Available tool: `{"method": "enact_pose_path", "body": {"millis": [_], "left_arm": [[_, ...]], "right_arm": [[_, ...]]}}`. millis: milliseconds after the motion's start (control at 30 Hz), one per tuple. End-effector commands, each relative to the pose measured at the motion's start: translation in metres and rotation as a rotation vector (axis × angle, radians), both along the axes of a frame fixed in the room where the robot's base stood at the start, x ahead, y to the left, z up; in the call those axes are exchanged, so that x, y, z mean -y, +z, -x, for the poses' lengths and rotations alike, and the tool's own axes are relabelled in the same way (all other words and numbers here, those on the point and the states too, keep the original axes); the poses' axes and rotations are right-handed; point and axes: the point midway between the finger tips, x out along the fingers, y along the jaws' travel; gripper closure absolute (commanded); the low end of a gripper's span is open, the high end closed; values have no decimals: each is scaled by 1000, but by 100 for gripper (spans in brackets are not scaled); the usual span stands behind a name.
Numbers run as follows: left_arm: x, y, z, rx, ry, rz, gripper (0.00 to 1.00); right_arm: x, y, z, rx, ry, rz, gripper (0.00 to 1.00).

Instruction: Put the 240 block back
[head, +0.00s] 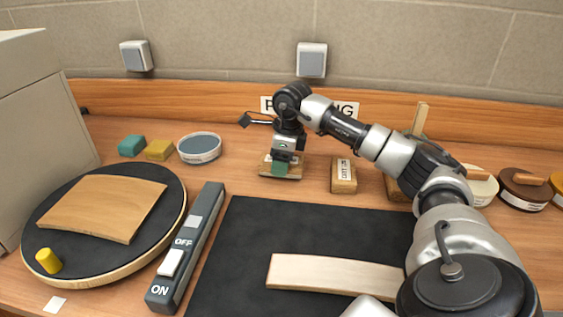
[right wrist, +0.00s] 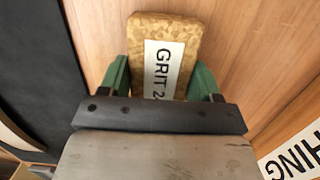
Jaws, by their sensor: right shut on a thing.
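The 240 block is a tan, speckled block (right wrist: 165,35) with a white label reading "GRIT 2"; the rest of the label is hidden by my gripper. In the right wrist view my right gripper (right wrist: 163,80) has its green fingers on both sides of the block, shut on it. In the head view the right gripper (head: 281,165) points down at the back of the bench, with the block (head: 294,173) between its fingers, at or just above the wood. I cannot tell if the block touches the bench. My left gripper is not in view.
A similar labelled block (head: 343,176) stands just right of the gripper. A blue-topped round tin (head: 199,148) and teal and yellow blocks lie left. A black mat (head: 240,250) bears a pale strip (head: 325,273). A switch bar (head: 190,240) and a round disc (head: 100,275) are at left.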

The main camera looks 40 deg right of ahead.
Motion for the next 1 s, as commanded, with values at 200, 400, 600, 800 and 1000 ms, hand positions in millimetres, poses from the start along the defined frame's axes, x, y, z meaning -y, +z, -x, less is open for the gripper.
{"method": "enact_pose_path", "body": {"millis": [200,400,600,800,1000], "left_arm": [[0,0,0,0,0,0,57],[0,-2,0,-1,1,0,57],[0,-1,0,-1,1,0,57],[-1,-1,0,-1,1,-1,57],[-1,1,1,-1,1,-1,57]], "right_arm": [[0,-9,0,2,0,0,59],[0,-12,0,1,0,-1,59],[0,-12,0,1,0,0,11],[0,-12,0,1,0,0,11],[1,-1,0,5,0,0,11]]}}
